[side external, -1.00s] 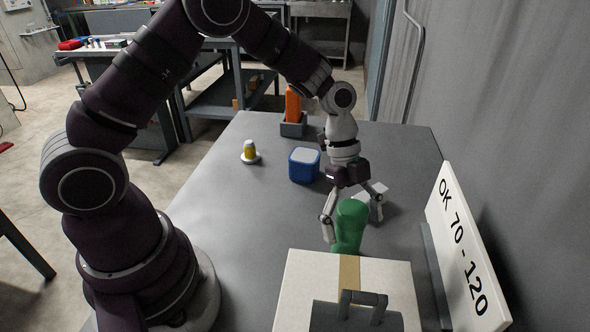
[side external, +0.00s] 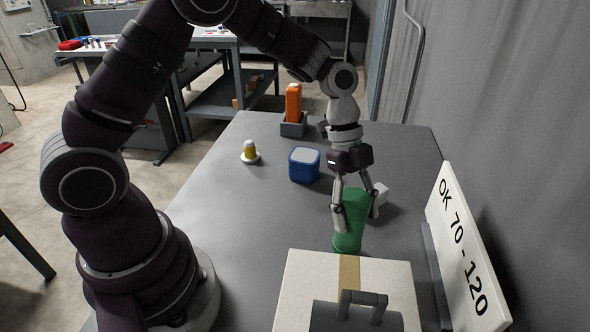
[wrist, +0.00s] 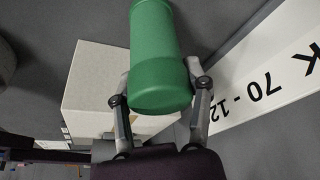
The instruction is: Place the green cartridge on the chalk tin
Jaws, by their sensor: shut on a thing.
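The green cartridge (side external: 350,228) stands nearly upright behind the cream box in the side external view. My gripper (side external: 359,210) is shut on it, with one finger on each side. In the wrist view the cartridge (wrist: 155,60) lies between the two fingers of my gripper (wrist: 159,92). I cannot tell whether its base touches the table. A blue, rounded square tin with a pale lid (side external: 304,166), apparently the chalk tin, stands farther back and left of my gripper. Its lid is bare.
A cream box with a dark handle (side external: 305,285) stands in front of the cartridge. A white sign (side external: 465,245) runs along the right edge. A yellow item (side external: 250,151) and an orange item (side external: 293,103) stand farther back.

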